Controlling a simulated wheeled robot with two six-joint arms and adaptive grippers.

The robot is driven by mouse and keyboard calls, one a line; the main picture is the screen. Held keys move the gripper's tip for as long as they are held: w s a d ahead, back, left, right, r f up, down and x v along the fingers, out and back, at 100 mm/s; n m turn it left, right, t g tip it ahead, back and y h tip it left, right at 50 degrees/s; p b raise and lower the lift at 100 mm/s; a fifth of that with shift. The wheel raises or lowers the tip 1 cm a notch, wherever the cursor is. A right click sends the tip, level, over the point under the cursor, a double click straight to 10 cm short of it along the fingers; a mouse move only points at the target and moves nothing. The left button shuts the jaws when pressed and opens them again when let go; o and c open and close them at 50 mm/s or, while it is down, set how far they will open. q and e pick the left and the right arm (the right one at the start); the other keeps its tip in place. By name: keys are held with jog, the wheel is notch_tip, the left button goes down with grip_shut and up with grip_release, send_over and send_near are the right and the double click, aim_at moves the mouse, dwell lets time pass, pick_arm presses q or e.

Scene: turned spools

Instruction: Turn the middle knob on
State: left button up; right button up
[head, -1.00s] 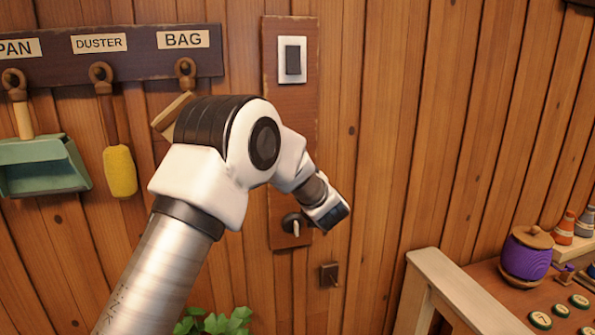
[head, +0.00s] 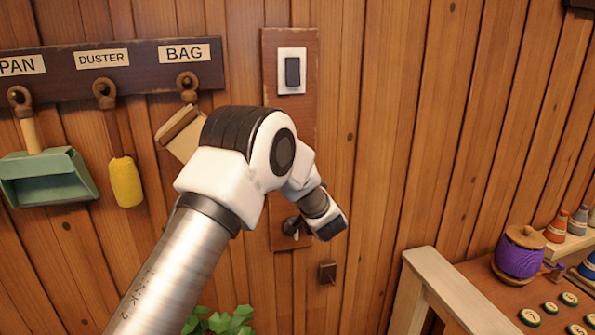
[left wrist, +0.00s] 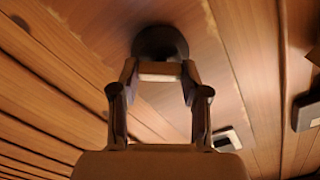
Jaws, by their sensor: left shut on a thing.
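A dark round knob (head: 290,226) sits low on the upright wooden panel (head: 283,110) on the wall. In the left wrist view, its dark round base (left wrist: 160,40) stands straight ahead, with a pale-fronted bar (left wrist: 160,76) across it. My left gripper (left wrist: 160,70) is shut on that bar, one finger at each side. In the head view, my left arm crosses the panel and hides its middle part, and the fingers are hard to make out beside the knob. I cannot tell the knob's setting. My right gripper is not in view.
A white-framed switch (head: 292,72) is at the panel's top. A small brown block (head: 327,273) is on the wall below. A dustpan (head: 48,178), duster (head: 125,182) and bag (head: 181,131) hang at left. A table (head: 445,282) with a purple pot (head: 519,254) is at right.

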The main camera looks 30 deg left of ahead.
pick_arm(q)
jog(key=m, duration=1)
jog(key=shift+w+d+f+m, duration=0.1)
jog(key=shift+m, duration=0.2)
dwell(0.4)
jog(key=o, duration=1.1)
jog(key=shift+o, duration=0.2)
jog(key=v, duration=1.2)
